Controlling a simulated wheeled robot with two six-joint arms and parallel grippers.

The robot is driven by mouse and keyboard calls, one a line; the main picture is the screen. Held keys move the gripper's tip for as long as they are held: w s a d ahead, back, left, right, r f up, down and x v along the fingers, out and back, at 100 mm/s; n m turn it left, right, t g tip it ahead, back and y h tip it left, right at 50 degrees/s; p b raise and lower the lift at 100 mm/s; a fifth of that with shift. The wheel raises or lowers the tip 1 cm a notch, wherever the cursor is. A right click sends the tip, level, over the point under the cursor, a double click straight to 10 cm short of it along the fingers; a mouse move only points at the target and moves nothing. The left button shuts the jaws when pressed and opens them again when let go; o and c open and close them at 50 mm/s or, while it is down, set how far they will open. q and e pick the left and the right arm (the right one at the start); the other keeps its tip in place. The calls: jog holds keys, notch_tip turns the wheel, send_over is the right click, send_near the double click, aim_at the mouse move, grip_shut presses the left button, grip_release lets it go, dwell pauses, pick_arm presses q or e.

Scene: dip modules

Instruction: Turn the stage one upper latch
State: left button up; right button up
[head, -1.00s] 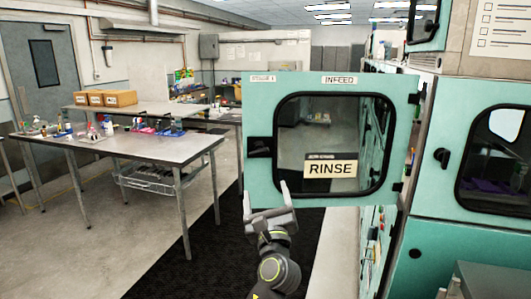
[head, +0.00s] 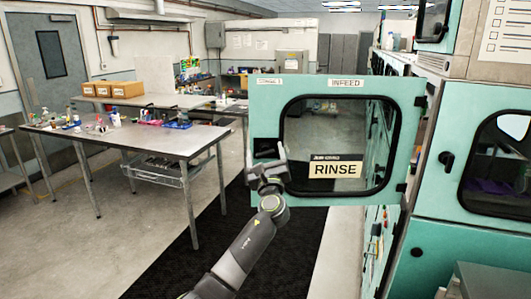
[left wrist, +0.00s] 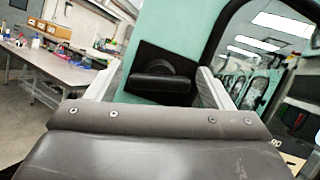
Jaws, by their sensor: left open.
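My left gripper (head: 266,158) is open just in front of and below the latch. In the left wrist view its fingers stand on both sides of the handle, apart from it. My right gripper is not in view.
The teal machine (head: 440,215) fills the right side, with another black latch (head: 447,161). A steel table (head: 170,143) with bottles and trays stands at left, and a bench with cardboard boxes (head: 128,89) behind it. A black mat (head: 225,240) covers the floor below.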

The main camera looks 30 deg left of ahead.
pick_arm(q)
jog(key=c, duration=1)
jog(key=m+p, duration=0.1)
jog(key=m+h+p, duration=0.1)
jog(key=shift+a+r+m+t, duration=0.1)
jog(key=shift+r+m+t, duration=0.15)
jog(key=shift+m+t, duration=0.05)
jog(key=shift+f+m+t+h+p, duration=0.2)
jog(key=shift+m+t+h+p, duration=0.35)
jog(key=shift+m, duration=0.65)
jog(key=o, duration=1)
